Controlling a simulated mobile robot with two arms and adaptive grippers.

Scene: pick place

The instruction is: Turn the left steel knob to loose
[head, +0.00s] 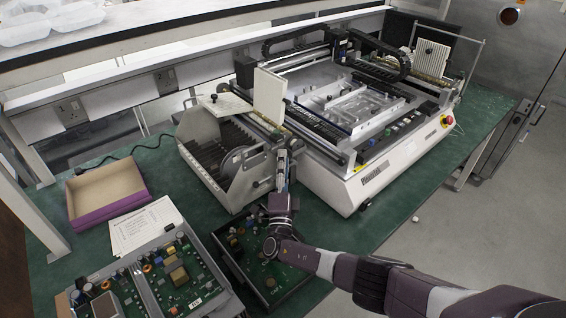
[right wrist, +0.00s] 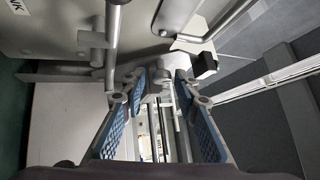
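My right gripper (head: 283,160) is at the front of the pick-and-place machine (head: 345,190), beside the feeder rack (head: 215,150) on its left side. In the right wrist view the right gripper (right wrist: 160,84) has its two blue-padded fingers apart. A small steel knob-like part (right wrist: 161,74) shows between the fingertips; I cannot tell whether the fingers touch it. In the head view the gripper hides this spot, and I cannot make out the knob there. My left gripper is not in view.
Below my right wrist lies a black tray with a green circuit board (head: 262,255). More circuit boards (head: 180,275), paper sheets (head: 145,225) and a purple-sided box (head: 105,192) lie on the left of the green bench (head: 385,205). The bench front right of the machine is mostly clear.

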